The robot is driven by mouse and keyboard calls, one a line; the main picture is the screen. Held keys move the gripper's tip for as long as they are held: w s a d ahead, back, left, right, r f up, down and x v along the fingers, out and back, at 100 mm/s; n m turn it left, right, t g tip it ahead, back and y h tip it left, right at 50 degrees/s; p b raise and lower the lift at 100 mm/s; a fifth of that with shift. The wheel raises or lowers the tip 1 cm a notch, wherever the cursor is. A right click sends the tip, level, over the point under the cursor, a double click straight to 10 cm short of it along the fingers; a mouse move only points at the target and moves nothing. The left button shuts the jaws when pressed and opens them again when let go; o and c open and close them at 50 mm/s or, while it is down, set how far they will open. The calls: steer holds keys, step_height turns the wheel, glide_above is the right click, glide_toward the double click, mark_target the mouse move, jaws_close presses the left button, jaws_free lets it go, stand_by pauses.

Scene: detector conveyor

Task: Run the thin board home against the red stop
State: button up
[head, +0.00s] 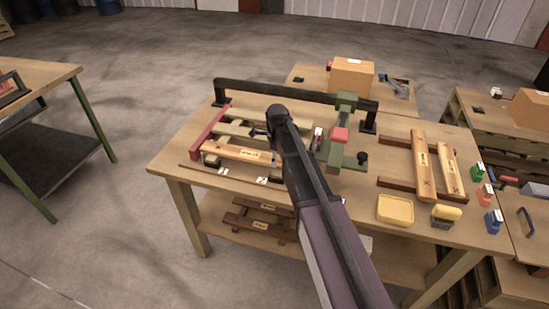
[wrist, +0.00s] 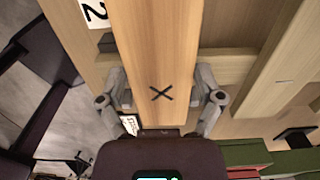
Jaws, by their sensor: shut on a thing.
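The thin board (head: 238,152) is pale wood with a paper label, lying level at the front of the bench fixture. Its left end is close to the red stop (head: 208,128); I cannot tell whether they touch. In the wrist view the board (wrist: 160,55) runs up between the fingers, with a black X near its end. My gripper (wrist: 161,98) is shut on the board, one finger at each long edge. In the head view my dark arm hides part of the fixture and most of the gripper. The red stop is not recognisable in the wrist view.
Two labelled boards (head: 424,165) rest on dark strips at the right. A yellow tray (head: 395,210) and small coloured items sit at the bench's front right.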

steer(key=shift+w+a, duration=0.15)
steer(key=shift+a, duration=0.45)
steer(key=o, duration=1)
steer(key=shift+a, duration=0.1)
steer(key=shift+r, duration=0.1)
